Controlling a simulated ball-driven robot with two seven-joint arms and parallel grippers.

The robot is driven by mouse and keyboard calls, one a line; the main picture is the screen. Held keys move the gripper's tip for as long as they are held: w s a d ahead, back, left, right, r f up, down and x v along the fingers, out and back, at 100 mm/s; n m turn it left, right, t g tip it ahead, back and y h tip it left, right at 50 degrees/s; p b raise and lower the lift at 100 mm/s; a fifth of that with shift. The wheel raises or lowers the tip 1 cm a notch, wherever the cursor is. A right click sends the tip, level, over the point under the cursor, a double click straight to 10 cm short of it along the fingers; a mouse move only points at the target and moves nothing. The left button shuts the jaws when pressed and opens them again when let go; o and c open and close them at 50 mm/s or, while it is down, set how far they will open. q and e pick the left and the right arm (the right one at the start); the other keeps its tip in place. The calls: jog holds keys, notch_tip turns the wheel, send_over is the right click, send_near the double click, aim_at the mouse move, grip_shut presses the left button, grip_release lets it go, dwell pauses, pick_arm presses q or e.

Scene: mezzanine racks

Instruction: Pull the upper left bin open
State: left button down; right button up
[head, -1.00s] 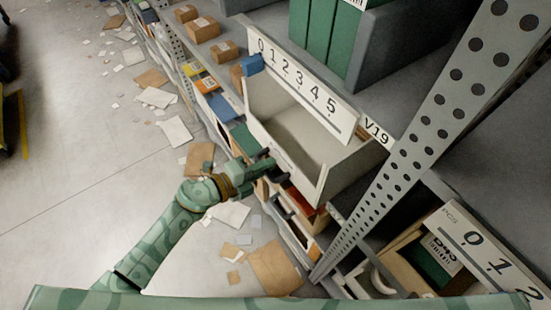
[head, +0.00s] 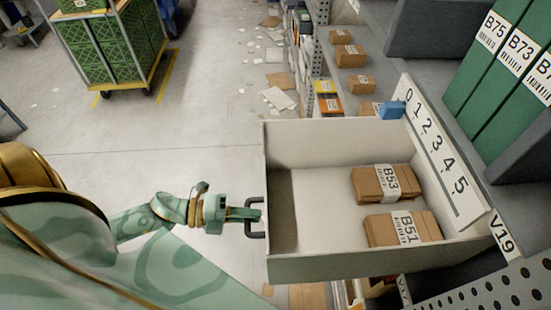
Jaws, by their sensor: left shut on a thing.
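The upper left bin (head: 340,268) is a pale open-topped drawer pulled well out of the rack. Two brown parcels lie inside it, one labelled B53 (head: 383,184) and one labelled B51 (head: 402,229). Its dark handle (head: 253,232) is on the front wall, at the left in the head view. My green left gripper (head: 250,215) is shut on this handle, with the arm reaching in from the left. My right gripper is not in view.
A white scale strip (head: 437,160) numbered 0 to 5 with a blue slider (head: 392,110) runs beside the bin. Green binders (head: 490,60) stand on the shelf above. A perforated upright (head: 490,290) is at lower right.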

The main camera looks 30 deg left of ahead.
pick_arm(q)
jog(key=shift+f+v, duration=0.15)
jog(key=shift+v, duration=0.7)
jog(key=shift+f+v, duration=0.2)
jog(key=shift+v, duration=0.65)
jog(key=c, duration=1.5)
grip_release()
jog(key=shift+a, duration=0.1)
jog(key=p+v, duration=0.1)
jog(key=v, duration=1.5)
jog(key=shift+s+a, duration=0.1)
jog(key=shift+a, duration=0.05)
